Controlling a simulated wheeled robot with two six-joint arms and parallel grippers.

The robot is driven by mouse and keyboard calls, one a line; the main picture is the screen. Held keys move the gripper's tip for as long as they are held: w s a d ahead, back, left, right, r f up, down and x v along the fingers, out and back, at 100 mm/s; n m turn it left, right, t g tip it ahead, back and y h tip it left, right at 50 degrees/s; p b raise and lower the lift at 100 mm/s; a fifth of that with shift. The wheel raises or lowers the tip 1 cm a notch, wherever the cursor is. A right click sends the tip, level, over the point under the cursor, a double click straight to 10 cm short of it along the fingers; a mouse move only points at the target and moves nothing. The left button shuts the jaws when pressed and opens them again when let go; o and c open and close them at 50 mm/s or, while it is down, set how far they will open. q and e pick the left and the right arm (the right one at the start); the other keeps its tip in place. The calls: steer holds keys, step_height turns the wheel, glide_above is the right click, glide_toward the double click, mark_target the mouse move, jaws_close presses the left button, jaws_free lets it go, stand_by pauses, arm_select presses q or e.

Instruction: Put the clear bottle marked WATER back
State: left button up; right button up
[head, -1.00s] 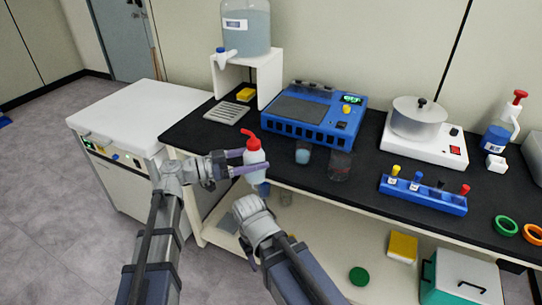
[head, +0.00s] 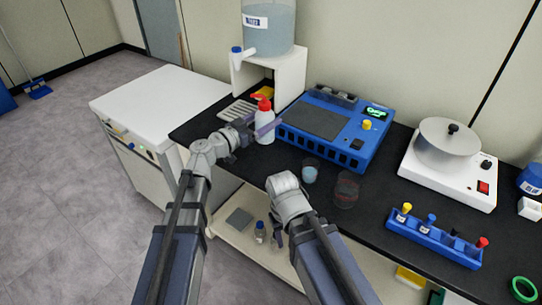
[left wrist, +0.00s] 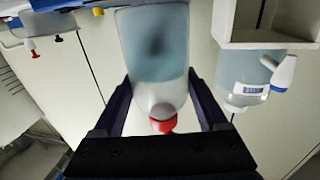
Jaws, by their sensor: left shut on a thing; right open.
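A pale, translucent bottle with a red cap (head: 264,124) is upright over the left part of the black counter, left of the blue device. My left gripper (head: 262,127) is shut on its body. In the left wrist view the bottle (left wrist: 155,62) sits between the two fingers, with bluish content and the red cap toward the palm. No label on it can be read, and I cannot tell whether its base touches the counter. My right gripper (head: 278,238) hangs in front of the counter's front edge, empty, its fingers mostly hidden.
A grey slotted tray (head: 238,111) and a white stand (head: 288,77) bearing a large water tank (head: 270,38) are behind the bottle. The blue device (head: 330,130) is close at right. Two beakers (head: 310,172) stand near the front edge.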

arm_select(q)
steer(key=shift+f+b, duration=4.95)
steer(key=shift+f, duration=0.05)
steer(key=shift+f, duration=0.2)
steer(key=o, duration=1.6)
steer(key=shift+c, duration=0.2)
steer(key=shift+r, duration=0.1)
steer(key=shift+r, duration=0.1)
steer(key=shift+s+a, duration=0.15)
steer(key=shift+s, duration=0.05)
steer(key=v, duration=1.1)
steer(key=shift+s+a, duration=0.2)
